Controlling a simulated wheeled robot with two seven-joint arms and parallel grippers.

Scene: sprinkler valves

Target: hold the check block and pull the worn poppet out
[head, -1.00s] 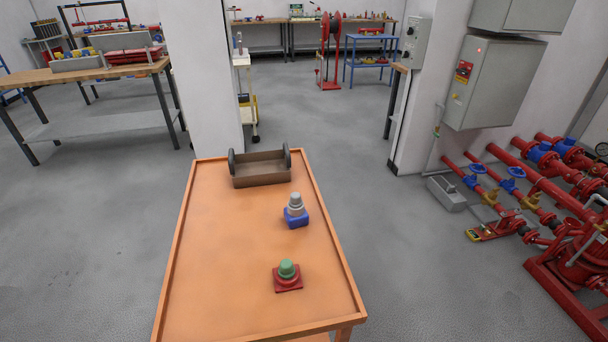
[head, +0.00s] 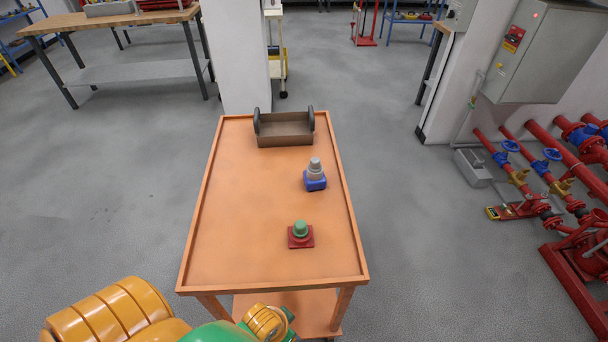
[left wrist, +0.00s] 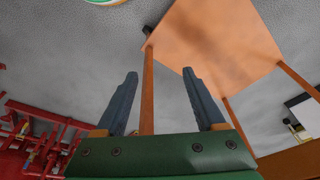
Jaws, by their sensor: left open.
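On the orange cart top (head: 240,210) a blue block (head: 315,184) stands right of the middle with a grey stepped plug (head: 315,165) upright in its top. Nearer the front, a red square block (head: 300,241) carries a green rounded plug (head: 300,228). I cannot tell which is the check block. My left arm enters at the bottom of the head view, short of the cart's front edge. In the left wrist view my left gripper (left wrist: 160,74) is open and empty, fingers wide apart, with the cart (left wrist: 225,45) beyond them. My right gripper is not in view.
A brown tray (head: 285,140) with dark end handles stands at the cart's far end. The cart has a raised rim and a lower shelf (head: 290,308). Red pipework (head: 580,250) stands on the right. The left half of the cart top is clear.

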